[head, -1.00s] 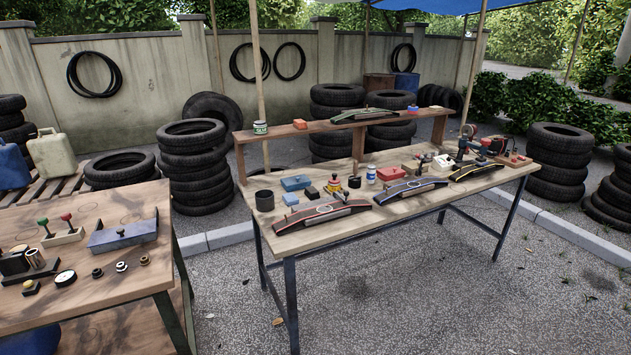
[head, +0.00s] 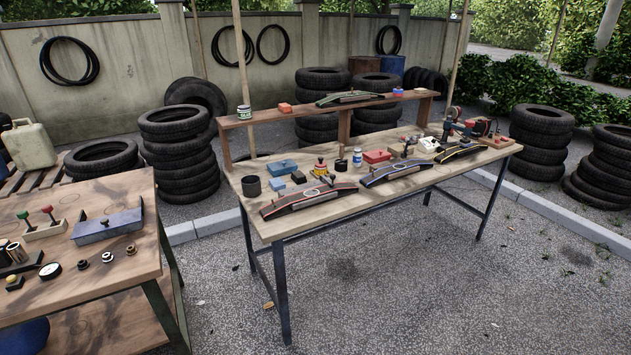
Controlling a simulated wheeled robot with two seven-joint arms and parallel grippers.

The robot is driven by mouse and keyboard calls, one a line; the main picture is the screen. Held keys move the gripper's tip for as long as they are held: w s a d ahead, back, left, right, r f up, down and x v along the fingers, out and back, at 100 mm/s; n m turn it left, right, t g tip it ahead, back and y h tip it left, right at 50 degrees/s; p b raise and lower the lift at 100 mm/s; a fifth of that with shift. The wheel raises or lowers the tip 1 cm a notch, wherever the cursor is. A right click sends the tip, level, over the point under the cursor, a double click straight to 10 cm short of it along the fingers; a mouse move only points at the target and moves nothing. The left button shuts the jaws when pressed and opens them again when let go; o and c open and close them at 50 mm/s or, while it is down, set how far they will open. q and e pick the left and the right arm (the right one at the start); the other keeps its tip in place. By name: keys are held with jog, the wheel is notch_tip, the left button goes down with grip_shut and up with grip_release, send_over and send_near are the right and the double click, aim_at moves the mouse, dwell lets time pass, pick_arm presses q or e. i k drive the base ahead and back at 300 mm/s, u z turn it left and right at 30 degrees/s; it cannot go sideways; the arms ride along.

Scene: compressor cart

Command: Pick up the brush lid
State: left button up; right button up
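I cannot make out a brush lid for certain at this distance. A small white and blue can (head: 357,157) stands upright on the long wooden workbench (head: 400,187), with a small dark upright item (head: 341,163) just left of it. A white and green can with a dark green top (head: 244,112) stands at the left end of the raised wooden shelf (head: 345,107). Whether either can's top is the brush lid is too small to tell. Neither of my grippers is in view.
The workbench also holds curved tyre pieces (head: 308,198), a black cup (head: 251,186) and blue boxes (head: 283,167). A second table (head: 80,262) with small parts stands at left. Open gravel (head: 400,290) lies in front; tyre stacks (head: 180,150) stand behind.

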aim_at(321, 164)
jog(key=k, duration=0.6)
jog(key=z, duration=0.7)
jog(key=i, duration=1.85)
jog(key=u, duration=0.9)
jog(key=i, duration=0.75)
jog(key=u, duration=0.75)
